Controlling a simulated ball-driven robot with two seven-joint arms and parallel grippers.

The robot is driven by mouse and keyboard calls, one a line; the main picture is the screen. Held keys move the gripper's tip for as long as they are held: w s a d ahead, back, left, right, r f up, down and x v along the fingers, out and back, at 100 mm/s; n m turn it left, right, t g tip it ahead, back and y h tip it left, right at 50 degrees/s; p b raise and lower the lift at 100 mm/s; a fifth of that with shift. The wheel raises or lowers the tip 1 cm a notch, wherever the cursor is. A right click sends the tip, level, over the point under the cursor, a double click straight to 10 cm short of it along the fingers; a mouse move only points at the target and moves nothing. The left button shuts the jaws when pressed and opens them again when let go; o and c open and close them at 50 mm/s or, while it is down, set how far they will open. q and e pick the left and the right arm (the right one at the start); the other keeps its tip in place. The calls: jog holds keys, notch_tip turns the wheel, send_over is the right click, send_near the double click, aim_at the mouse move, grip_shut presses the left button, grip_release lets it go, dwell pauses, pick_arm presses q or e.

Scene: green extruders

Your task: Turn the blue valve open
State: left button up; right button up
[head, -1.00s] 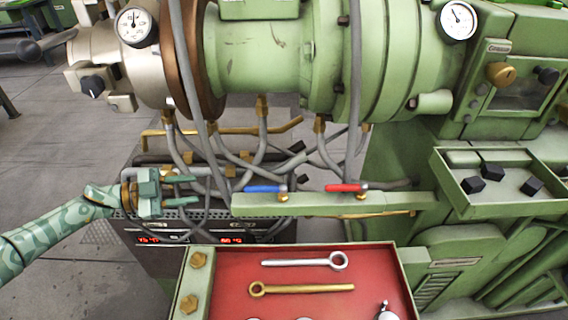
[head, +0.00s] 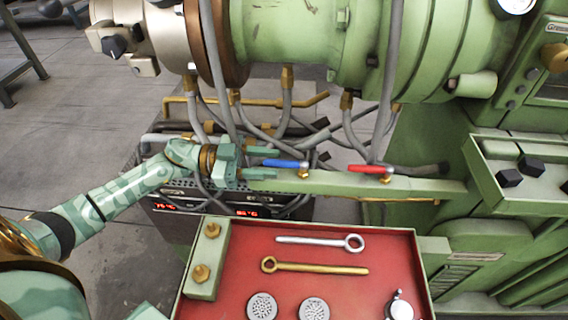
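The blue valve handle (head: 284,163) sits on a brass fitting on the green rail (head: 400,187) in the middle of the head view. It lies along the rail, its free end pointing left. My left gripper (head: 262,161) comes in from the left. Its two green fingers are apart, one above the other, and the upper fingertip is at or very close to the handle's left end. I cannot tell whether they touch. My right gripper does not show.
A red valve handle (head: 370,169) is on the same rail to the right. Grey hoses (head: 375,130) hang around both valves. Below is a red tray (head: 330,242) with eye bolts and round parts. A green box with black knobs (head: 535,178) stands at the right.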

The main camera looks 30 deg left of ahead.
aim_at(283, 161)
pick_arm(q)
jog(key=shift+x, duration=1.95)
grip_shut()
